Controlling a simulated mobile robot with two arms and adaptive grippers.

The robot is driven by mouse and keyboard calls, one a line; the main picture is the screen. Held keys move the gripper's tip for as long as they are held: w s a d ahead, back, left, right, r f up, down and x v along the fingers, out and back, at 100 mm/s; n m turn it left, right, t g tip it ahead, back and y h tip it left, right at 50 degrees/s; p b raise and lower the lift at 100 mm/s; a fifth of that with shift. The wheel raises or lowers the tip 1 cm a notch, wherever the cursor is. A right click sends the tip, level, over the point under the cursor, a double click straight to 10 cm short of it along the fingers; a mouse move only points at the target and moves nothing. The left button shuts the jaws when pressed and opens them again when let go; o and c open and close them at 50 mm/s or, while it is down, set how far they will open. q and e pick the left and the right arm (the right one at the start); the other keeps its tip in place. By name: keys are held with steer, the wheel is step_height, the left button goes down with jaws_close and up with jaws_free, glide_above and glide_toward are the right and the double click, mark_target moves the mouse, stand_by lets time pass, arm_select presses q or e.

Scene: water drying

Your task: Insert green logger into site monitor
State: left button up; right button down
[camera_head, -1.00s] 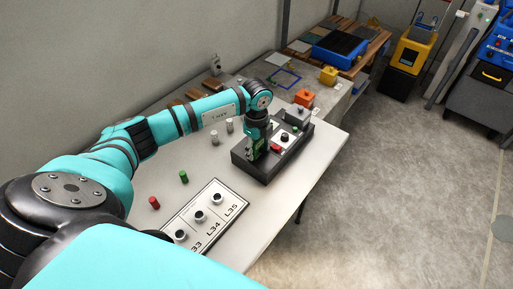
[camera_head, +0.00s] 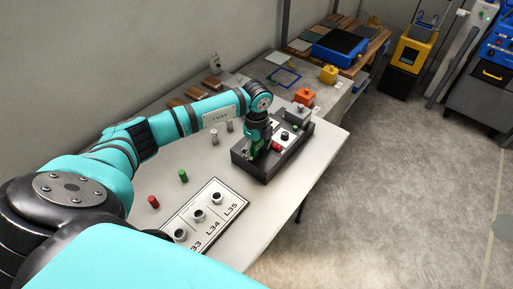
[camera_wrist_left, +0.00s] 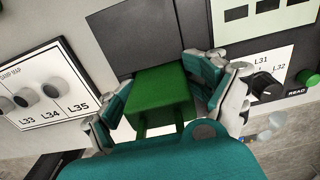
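The green logger (camera_wrist_left: 163,95) is a green box held between the fingers of my left gripper (camera_wrist_left: 165,92) in the left wrist view. In the head view the left gripper (camera_head: 255,147) is over the near-left part of the dark grey site monitor (camera_head: 268,175), and only a little green shows beside it. The grey monitor face (camera_wrist_left: 128,40) also shows behind the logger in the wrist view. I cannot tell whether the logger touches the monitor or sits within a slot. My right gripper is not in view.
A white panel (camera_head: 231,198) labelled L33, L34 and L35 has several round sockets. A red peg (camera_head: 153,202), a green peg (camera_head: 183,176) and pale pegs (camera_head: 214,137) stand on the white table (camera_head: 270,232). An orange block (camera_head: 304,96) stands behind the monitor.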

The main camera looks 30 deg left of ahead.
arm_select(q)
steer(key=shift+s+d+f, duration=0.1)
steer(key=shift+s+f, duration=0.1)
steer(key=r, duration=1.2)
steer(key=shift+w+r, duration=0.2)
